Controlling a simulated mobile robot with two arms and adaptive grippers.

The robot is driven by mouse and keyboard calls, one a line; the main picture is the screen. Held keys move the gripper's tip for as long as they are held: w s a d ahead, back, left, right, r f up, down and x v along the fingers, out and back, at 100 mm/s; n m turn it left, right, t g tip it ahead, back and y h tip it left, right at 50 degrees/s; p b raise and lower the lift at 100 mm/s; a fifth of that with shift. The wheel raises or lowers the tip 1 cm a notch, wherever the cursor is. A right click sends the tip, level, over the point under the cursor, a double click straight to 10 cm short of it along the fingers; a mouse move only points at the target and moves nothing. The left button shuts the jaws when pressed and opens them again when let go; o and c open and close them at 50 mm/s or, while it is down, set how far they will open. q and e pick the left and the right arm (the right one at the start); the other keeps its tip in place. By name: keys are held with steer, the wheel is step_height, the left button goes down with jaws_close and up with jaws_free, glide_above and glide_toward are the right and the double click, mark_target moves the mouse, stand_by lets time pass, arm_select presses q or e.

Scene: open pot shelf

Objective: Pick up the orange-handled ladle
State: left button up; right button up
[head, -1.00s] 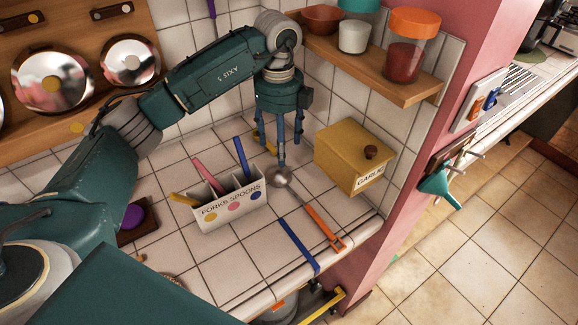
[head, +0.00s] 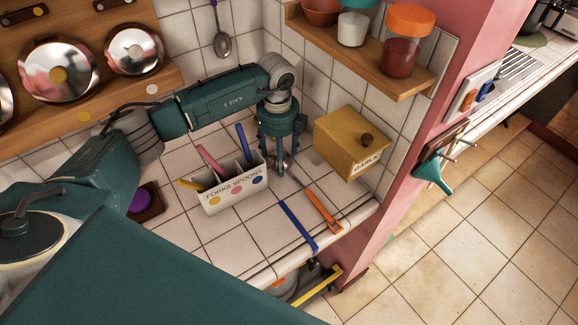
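The orange-handled ladle (head: 322,209) lies on the white tiled counter, with its orange handle toward the front edge and its metal bowl toward the back. My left gripper (head: 279,164) points straight down over the bowl end. Its fingers are spread apart, and they partly hide the bowl. I cannot tell whether a finger touches the ladle. My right gripper is not in view.
A white holder marked FORKS SPOONS (head: 234,191) stands just left of the gripper. A yellow GARLIC box (head: 350,143) stands to its right. A blue-handled utensil (head: 299,225) lies beside the ladle. A wooden shelf with jars (head: 372,62) is above.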

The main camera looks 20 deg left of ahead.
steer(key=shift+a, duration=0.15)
arm_select(q)
steer(key=c, duration=1)
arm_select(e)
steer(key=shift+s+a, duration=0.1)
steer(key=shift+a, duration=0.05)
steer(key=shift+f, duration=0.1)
arm_select(q)
steer(key=shift+w+r, duration=0.15)
steer(key=shift+r, duration=0.3)
step_height(320, 180, up, 11)
steer(key=b, duration=0.4)
steer(key=s+d+b, duration=0.4)
steer(key=s, duration=1.2)
steer(key=shift+s+d+b, duration=0.15)
steer(key=shift+s+b, duration=0.1)
steer(key=shift+b, duration=0.05)
steer(key=shift+s+d, duration=0.15)
steer(key=shift+s, duration=0.4)
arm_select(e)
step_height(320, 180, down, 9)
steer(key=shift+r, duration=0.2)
